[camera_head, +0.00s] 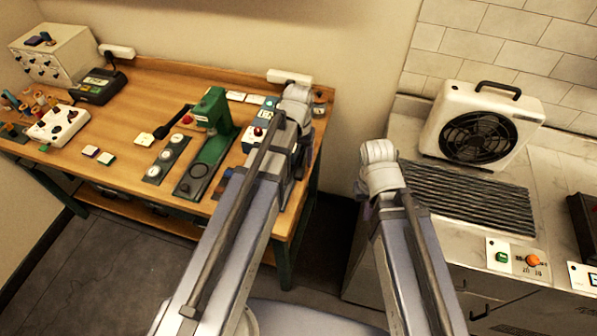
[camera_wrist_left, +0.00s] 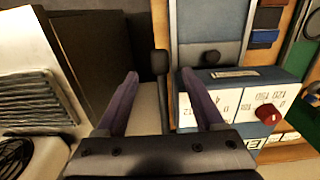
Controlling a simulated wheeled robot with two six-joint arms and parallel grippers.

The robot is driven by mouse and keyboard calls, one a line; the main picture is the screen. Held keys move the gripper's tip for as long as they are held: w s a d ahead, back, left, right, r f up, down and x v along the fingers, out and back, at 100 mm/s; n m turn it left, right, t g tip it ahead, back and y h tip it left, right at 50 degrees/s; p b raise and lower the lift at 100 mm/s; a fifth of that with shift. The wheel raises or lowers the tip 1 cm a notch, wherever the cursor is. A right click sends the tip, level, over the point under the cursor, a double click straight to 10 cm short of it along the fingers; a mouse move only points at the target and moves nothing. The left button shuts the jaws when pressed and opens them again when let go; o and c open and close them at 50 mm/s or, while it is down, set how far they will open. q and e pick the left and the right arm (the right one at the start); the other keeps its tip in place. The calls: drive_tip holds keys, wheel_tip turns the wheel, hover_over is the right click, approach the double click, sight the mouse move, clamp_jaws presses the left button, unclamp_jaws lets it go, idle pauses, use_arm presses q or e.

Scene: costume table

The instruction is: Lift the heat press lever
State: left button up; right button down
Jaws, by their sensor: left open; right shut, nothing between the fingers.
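The heat press is a blue and white unit with dials and a red knob. In the left wrist view its control box (camera_wrist_left: 245,105) is right of centre, with a grey plate behind. A thin upright lever (camera_wrist_left: 161,95) with a black grip stands beside the box. My left gripper (camera_wrist_left: 158,78) is open, one finger on each side of the lever; I cannot tell whether either touches it. In the head view the press (camera_head: 256,133) is partly hidden behind my left arm (camera_head: 245,190). My right arm (camera_head: 405,235) is at centre right, its gripper mostly hidden, shut and empty.
A green press (camera_head: 212,110) with a black handle stands left of the heat press on the wooden table (camera_head: 140,105). A white fan unit (camera_head: 480,125) and a ribbed mat (camera_head: 470,200) are on the counter at right. A floor gap separates table and counter.

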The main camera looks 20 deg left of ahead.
sight(298, 173)
use_arm(q)
wheel_tip(298, 173, down, 7)
drive_tip(key=b, duration=0.6)
drive_tip(key=shift+f+b, duration=0.2)
drive_tip(key=shift+b, duration=0.2)
drive_tip(key=shift+r, duration=0.1)
drive_tip(key=shift+c, duration=0.2)
clamp_jaws()
idle(0.6)
